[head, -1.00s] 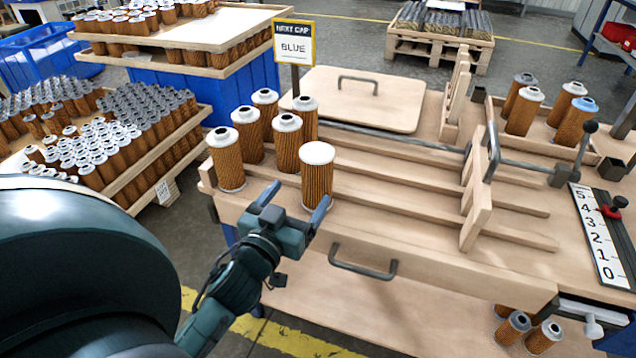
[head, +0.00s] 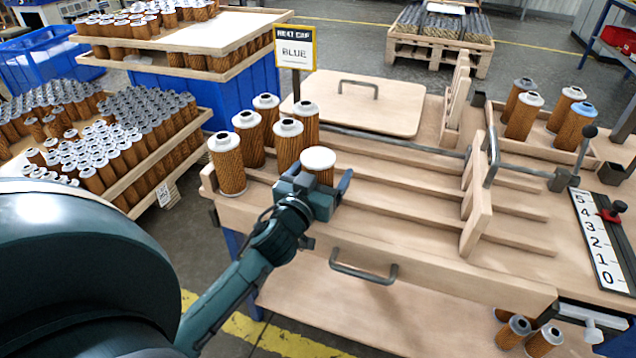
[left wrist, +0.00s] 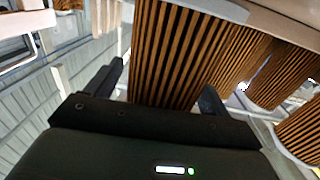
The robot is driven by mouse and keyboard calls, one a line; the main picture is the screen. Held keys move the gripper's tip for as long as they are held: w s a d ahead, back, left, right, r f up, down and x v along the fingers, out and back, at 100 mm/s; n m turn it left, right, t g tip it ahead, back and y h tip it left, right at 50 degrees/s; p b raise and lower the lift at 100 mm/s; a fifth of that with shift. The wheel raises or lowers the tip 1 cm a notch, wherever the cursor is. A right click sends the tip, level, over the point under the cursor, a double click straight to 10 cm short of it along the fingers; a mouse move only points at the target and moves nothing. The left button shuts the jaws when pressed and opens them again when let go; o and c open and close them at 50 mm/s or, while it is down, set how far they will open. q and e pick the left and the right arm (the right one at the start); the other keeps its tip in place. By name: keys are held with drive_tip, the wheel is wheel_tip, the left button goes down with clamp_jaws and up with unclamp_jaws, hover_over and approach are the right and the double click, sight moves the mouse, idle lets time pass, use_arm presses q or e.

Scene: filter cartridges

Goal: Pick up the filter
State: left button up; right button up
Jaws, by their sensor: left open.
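The nearest filter has a plain white cap (head: 318,158) and a brown pleated body. It stands upright at the front of a group of several filters on the wooden bench (head: 420,255). My left gripper (head: 322,185) is open and right in front of this filter, hiding its lower body in the head view. In the left wrist view the pleated filter (left wrist: 180,55) stands between the two open fingers (left wrist: 160,85). I cannot tell whether the fingers touch it. The other filters in the group, such as the front left one (head: 228,170), have caps with dark centre holes. My right gripper is not in view.
A sign (head: 294,48) reads "NEXT CAP BLUE". Wooden rails and an upright wooden pusher (head: 478,205) are to the right. A tray at the back right holds several filters, one blue-capped (head: 575,125). A metal handle (head: 363,268) is on the bench front.

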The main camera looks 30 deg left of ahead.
sight(322, 151)
use_arm(q)
drive_tip(key=shift+c, duration=0.4)
drive_tip(key=c, duration=1)
wheel_tip(322, 151, up, 9)
drive_tip(key=p, duration=0.3)
drive_tip(key=shift+r, duration=0.1)
drive_tip(key=shift+c, duration=0.2)
drive_tip(key=shift+r, duration=0.45)
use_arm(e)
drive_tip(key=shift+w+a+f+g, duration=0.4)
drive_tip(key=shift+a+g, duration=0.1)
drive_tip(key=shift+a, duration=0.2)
